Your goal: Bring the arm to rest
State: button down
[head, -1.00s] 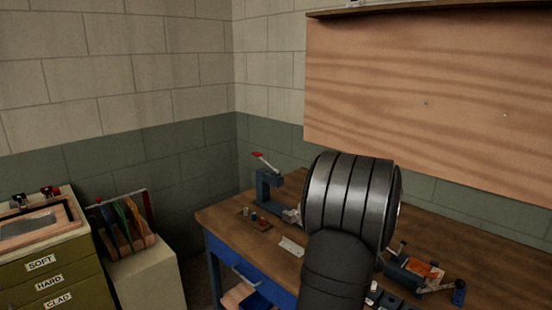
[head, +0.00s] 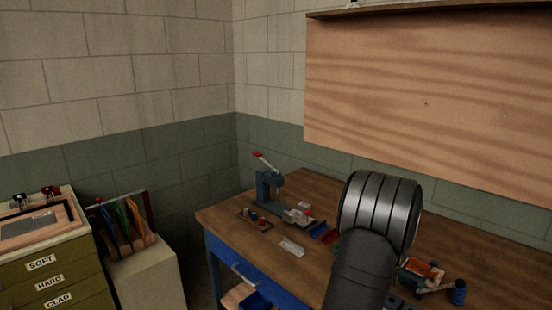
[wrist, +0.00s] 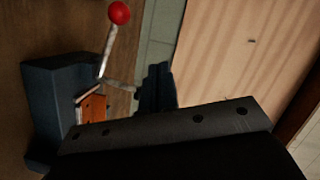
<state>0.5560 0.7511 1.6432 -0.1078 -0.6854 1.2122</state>
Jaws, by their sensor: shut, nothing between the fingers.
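My arm (head: 380,215) stands over the workbench in the head view, where its gripper end is hidden. In the wrist view, my gripper (wrist: 157,82) shows as dark fingers close together, shut and empty, above the wide dark gripper body. Left of the fingers is a dark blue fixture (wrist: 55,95) with an orange piece (wrist: 94,109) against it. A lever with a red ball (wrist: 120,13) rises beside it. The fingers appear near the lever's lower part; I cannot tell whether they touch.
The wooden workbench (head: 225,217) carries a blue press (head: 266,187) at its far left corner and an orange piece (head: 425,271) in a holder right of my arm. A wooden board (head: 430,90) hangs behind. Labelled drawers (head: 50,275) and a rack (head: 128,238) stand left.

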jog(key=shift+s+d+f+m+t+h, duration=0.2)
jog(key=shift+s+d+m+t, duration=0.25)
jog(key=shift+s+d+m, duration=0.7)
jog(key=shift+s+d+f+m+t+h, duration=0.15)
jog(key=shift+s+d+m+t, duration=0.3)
jog(key=shift+m, duration=1.25)
jog(key=shift+s+d+f+m+t+h, duration=0.1)
jog(key=shift+s+d+m+t+h, duration=0.15)
jog(key=shift+s+d+m+t, duration=0.85)
jog(key=shift+w+a+m+g, duration=0.2)
jog(key=shift+w+m+g, duration=0.15)
jog(key=shift+g, duration=0.25)
jog(key=c, duration=2.1)
grip_release()
